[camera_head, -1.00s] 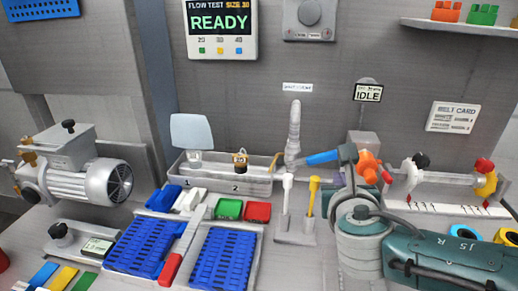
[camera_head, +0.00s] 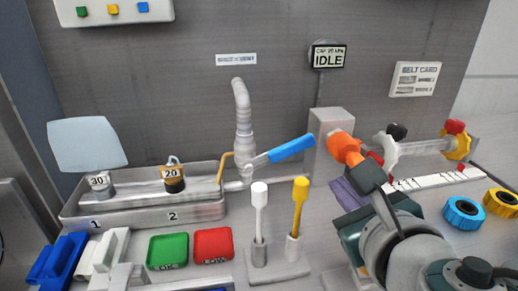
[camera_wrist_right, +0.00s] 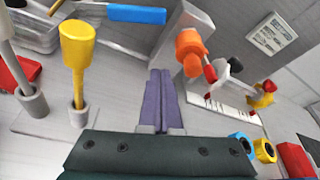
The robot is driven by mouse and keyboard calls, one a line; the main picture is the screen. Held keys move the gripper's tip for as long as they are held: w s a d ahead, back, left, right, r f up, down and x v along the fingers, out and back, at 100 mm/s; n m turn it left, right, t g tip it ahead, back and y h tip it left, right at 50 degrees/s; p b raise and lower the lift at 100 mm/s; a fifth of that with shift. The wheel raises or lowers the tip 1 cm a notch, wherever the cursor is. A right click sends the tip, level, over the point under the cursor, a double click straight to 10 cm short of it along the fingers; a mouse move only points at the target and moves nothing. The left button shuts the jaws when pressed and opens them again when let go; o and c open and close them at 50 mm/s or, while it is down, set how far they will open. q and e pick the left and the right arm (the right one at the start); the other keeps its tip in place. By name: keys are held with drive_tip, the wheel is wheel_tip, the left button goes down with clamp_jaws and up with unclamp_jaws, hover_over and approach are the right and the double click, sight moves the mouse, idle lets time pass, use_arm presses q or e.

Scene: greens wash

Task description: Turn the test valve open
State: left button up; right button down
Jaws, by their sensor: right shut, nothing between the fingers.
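The valve's blue lever (camera_head: 290,149) sticks out to the right and slightly up from the base of a grey upright pipe (camera_head: 242,115) behind the tray. The lever also shows at the top of the right wrist view (camera_wrist_right: 136,14). My right gripper (camera_head: 347,193), with purple fingers, is below and right of the lever's free end, apart from it. In the right wrist view its fingers (camera_wrist_right: 160,76) are together and empty, pointing at the grey block. My left gripper is not in view.
A grey block (camera_head: 328,140) and an orange knob (camera_head: 344,147) stand close to my right gripper. A white brush (camera_head: 259,205) and a yellow brush (camera_head: 299,200) stand upright in holders in front of the lever. A metal tray (camera_head: 150,217) is at the left. A display (camera_head: 328,57) reads IDLE.

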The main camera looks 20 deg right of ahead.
sight(278, 154)
drive_tip(key=b+x, duration=0.1)
drive_tip(key=x, duration=0.6)
drive_tip(key=shift+w+d+f+b, duration=0.1)
drive_tip(key=shift+w+b, duration=0.15)
drive_tip(key=shift+b, duration=0.15)
drive_tip(key=shift+w+a+r+p, duration=0.1)
drive_tip(key=shift+a+r+p, duration=0.25)
drive_tip(key=shift+r, duration=0.3)
drive_tip(key=shift+s+a+r+p, duration=0.1)
drive_tip(key=shift+a+r+p, duration=0.1)
drive_tip(key=shift+r+p, duration=0.35)
drive_tip(key=shift+w+a+r+p, duration=0.1)
drive_tip(key=shift+a+r+p, duration=0.2)
drive_tip(key=shift+r, duration=0.45)
drive_tip(key=shift+r, duration=0.1)
drive_tip(key=r+p, duration=0.1)
drive_tip(key=p, duration=0.1)
drive_tip(key=shift+a+r+p, duration=0.15)
drive_tip(key=shift+a+p, duration=0.05)
drive_tip(key=shift+p, duration=0.1)
